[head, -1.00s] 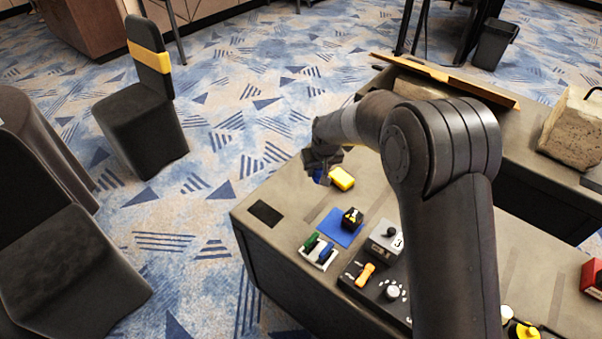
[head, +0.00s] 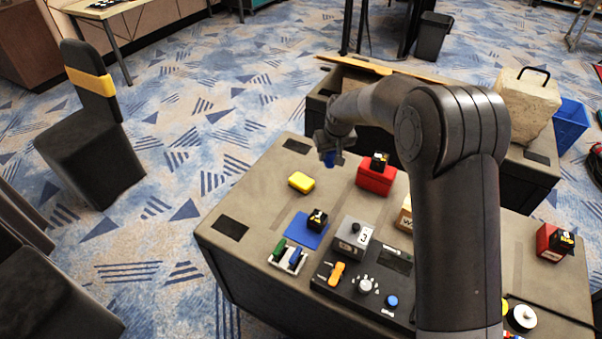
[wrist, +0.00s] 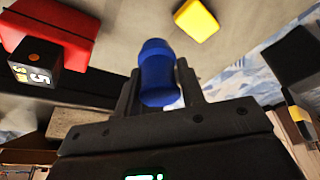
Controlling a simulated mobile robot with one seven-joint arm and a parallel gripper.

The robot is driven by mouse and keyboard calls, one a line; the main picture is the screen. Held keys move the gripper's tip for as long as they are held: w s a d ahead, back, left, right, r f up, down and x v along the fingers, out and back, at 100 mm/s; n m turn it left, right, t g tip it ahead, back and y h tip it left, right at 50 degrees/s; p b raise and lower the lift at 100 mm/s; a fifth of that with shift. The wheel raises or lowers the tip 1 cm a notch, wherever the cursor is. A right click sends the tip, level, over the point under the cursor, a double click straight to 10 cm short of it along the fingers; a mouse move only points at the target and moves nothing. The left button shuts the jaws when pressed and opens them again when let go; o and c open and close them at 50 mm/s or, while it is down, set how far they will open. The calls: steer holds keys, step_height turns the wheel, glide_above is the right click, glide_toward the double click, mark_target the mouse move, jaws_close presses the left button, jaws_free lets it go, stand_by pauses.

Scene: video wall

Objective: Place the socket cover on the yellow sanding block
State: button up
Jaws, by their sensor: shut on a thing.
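The yellow sanding block (head: 301,182) lies flat on the grey table, with nothing on top of it. It also shows near the top of the wrist view (wrist: 197,19). My gripper (head: 332,147) is shut on a blue rounded cylinder, which I take for the socket cover (head: 329,159). In the wrist view the blue socket cover (wrist: 157,70) stands out between the two fingers. My gripper holds it in the air, behind and to the right of the yellow block in the head view, apart from it.
A red box (head: 375,182) with a black cube on it stands right of the yellow block. A blue mat (head: 306,231) with another black cube, a white holder (head: 288,258) and a control panel (head: 360,291) lie nearer. The table around the yellow block is clear.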

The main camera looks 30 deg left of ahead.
steer(key=a+f, duration=0.1)
steer(key=a, duration=0.2)
steer(key=s+a+f, duration=0.1)
steer(key=a+f, duration=0.1)
steer(key=a, duration=0.1)
steer(key=a+f, duration=0.2)
steer(key=a, duration=0.1)
steer(key=shift+s+f, duration=0.25)
steer(key=shift+f, duration=2)
steer(key=o, duration=1)
steer(key=shift+f, duration=0.15)
steer(key=shift+c, duration=0.2)
steer(key=v, duration=1.2)
